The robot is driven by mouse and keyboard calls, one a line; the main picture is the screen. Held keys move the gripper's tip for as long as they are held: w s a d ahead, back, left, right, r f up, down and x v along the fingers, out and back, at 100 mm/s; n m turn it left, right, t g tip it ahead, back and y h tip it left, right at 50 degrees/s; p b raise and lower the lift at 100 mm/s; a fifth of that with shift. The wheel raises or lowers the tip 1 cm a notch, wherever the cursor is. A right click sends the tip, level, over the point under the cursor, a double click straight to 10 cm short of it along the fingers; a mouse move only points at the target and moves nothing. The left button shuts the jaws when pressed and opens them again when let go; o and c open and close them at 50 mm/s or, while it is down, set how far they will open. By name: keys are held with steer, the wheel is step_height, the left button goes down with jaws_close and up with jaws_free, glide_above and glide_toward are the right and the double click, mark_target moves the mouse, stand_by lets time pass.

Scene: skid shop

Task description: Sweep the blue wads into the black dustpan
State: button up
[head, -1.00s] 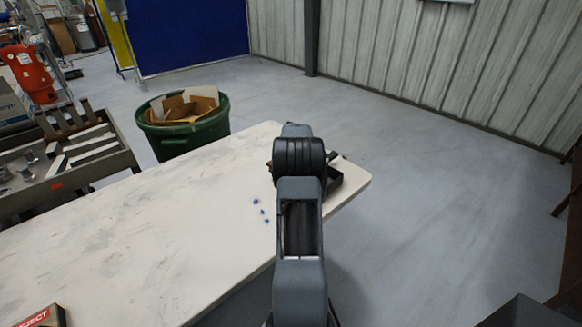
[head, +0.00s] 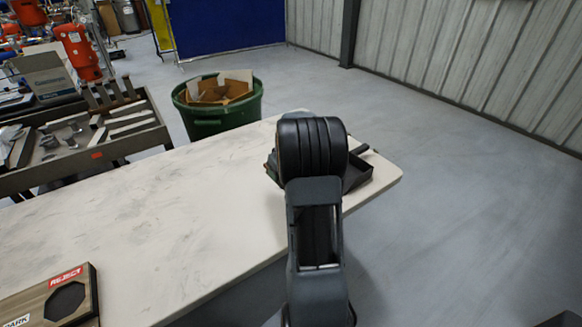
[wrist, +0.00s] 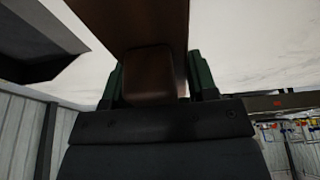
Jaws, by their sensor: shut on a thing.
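My gripper (wrist: 156,78) shows in the wrist view as two dark green fingers shut on a brown wooden brush handle (wrist: 130,22). The brush's bristles are not visible. In the head view my arm hides most of the gripper and the brush. The black dustpan (head: 358,174) lies near the right end of the pale table, partly behind my arm, just right of the gripper. In the wrist view a dark tray-like shape, apparently the dustpan (wrist: 32,45), is at the upper left, apart from the brush. No blue wads are visible in either view.
The pale table (head: 190,215) is clear left of my arm. A wooden box marked REJECT (head: 70,275) sits at its near left. A green bin with cardboard (head: 215,115) stands beyond the table, and a metal parts bench (head: 85,145) at the left.

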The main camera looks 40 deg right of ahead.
steer(key=a+f+b, duration=0.1)
steer(key=f, duration=0.1)
steer(key=a+f+b, duration=0.3)
steer(key=f+b, duration=0.1)
steer(key=shift+w+a+f, duration=0.1)
steer(key=shift+w+a, duration=0.05)
steer(key=shift+a, duration=0.2)
steer(key=shift+f+b, duration=0.6)
steer(key=shift+f, duration=0.2)
steer(key=shift+f+b, duration=0.55)
steer(key=shift+f, duration=0.1)
steer(key=shift+r, duration=0.15)
stand_by(0.4)
steer(key=shift+d, duration=0.2)
steer(key=shift+s+d, duration=0.15)
steer(key=shift+d, duration=2)
steer(key=shift+s+d, duration=0.2)
steer(key=shift+d, duration=1.95)
steer(key=shift+s+d, duration=0.15)
steer(key=shift+d, duration=2)
steer(key=shift+s+d, duration=0.2)
steer(key=shift+d, duration=2)
steer(key=shift+s+d+r+p, duration=0.15)
steer(key=shift+d+p, duration=0.6)
steer(key=shift+d, duration=0.85)
steer(key=shift+s+d+r+p, duration=0.1)
steer(key=shift+d+p, duration=0.6)
steer(key=shift+d, duration=0.9)
